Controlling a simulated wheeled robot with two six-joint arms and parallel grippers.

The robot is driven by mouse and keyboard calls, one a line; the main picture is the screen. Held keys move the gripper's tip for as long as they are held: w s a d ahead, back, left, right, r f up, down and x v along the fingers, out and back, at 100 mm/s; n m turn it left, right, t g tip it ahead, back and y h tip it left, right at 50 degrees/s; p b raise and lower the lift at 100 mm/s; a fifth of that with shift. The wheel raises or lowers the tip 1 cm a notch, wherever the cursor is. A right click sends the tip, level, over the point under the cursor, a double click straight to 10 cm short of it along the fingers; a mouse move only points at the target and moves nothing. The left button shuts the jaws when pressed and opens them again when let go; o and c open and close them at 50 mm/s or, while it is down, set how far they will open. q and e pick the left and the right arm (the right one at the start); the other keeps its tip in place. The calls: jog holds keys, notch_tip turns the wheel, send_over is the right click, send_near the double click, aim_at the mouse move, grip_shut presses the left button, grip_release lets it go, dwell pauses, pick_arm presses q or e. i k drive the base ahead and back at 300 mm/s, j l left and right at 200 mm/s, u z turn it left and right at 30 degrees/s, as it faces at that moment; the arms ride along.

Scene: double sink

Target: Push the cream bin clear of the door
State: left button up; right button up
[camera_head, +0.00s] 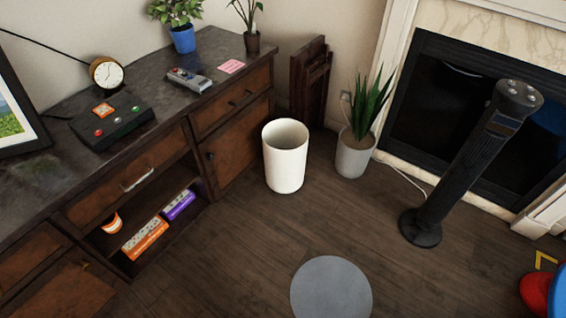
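The cream bin (285,165) stands upright on the dark wood floor, close in front of the right end of the wooden cabinet. The cabinet door (232,147), with a dark round knob, is shut, and the bin stands just to its right. From this angle I cannot tell how far the bin is from the door. The bin appears empty, though its bottom is hidden. Neither of my grippers is in view.
A potted plant (354,152) stands right of the bin, with a folded wooden item (309,82) behind. A black tower fan (460,170) stands further right, its white cable on the floor. A grey disc (331,290) lies in front. Floor between is clear.

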aim_at(285, 142)
jog(key=i+u, duration=0.1)
jog(key=u, duration=0.3)
jog(key=l+u, duration=0.15)
jog(key=u, duration=0.2)
jog(key=i+l+u, duration=0.1)
jog(key=u, duration=0.3)
jog(key=i+l+u, duration=0.15)
jog(key=l, duration=0.3)
jog(key=i+l+u, duration=0.1)
jog(key=l, duration=0.35)
jog(key=i+l+u, duration=0.15)
jog(key=l, duration=0.3)
jog(key=i+l+u, duration=0.15)
jog(key=l, duration=0.3)
jog(key=k, duration=0.05)
